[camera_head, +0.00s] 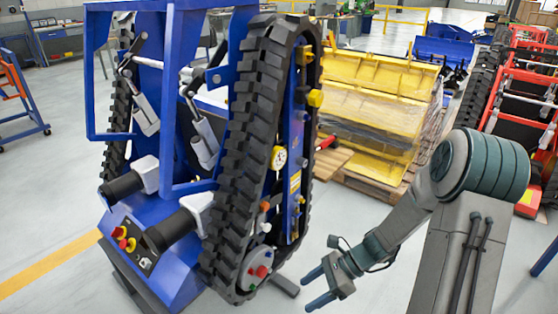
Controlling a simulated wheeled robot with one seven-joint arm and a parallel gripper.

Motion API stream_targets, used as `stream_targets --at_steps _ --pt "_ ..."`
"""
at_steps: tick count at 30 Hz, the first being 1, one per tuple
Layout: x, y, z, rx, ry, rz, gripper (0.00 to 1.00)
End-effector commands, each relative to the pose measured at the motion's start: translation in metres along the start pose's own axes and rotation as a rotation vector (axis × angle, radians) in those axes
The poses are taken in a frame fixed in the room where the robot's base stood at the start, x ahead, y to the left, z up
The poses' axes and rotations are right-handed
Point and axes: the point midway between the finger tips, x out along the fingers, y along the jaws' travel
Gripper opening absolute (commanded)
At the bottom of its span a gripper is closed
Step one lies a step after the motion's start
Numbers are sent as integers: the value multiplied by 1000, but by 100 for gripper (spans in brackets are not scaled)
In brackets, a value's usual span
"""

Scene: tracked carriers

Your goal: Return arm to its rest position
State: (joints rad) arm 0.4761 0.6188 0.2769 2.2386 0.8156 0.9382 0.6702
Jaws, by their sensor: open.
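My gripper (316,288) is at the lower middle of the head view, at the end of my grey and teal arm. Its two blue fingers point left and are spread apart with nothing between them. The arm comes down from a raised elbow at the right. The gripper is to the right of a blue tracked carrier (188,108), apart from it in the picture. The carrier's black track (245,150) stands upright, and its side carries a gauge (279,158), coloured knobs and a red button (261,271) on a round grey hub.
Yellow metal parts (375,105) are stacked on a wooden pallet (345,172) behind the gripper. A red tracked machine (527,100) stands at the right. A blue frame cart (20,95) is at the far left. The grey floor in front of the pallet is clear.

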Motion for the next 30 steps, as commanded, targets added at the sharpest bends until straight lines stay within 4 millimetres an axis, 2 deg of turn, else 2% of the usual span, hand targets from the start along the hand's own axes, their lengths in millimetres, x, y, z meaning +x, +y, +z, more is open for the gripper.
stream_targets --at_steps 3,18,30 --pt "-20 16 18 -192 127 23 67" --pt "-99 84 75 -934 605 166 67" --pt "-157 136 110 -1427 947 293 67"
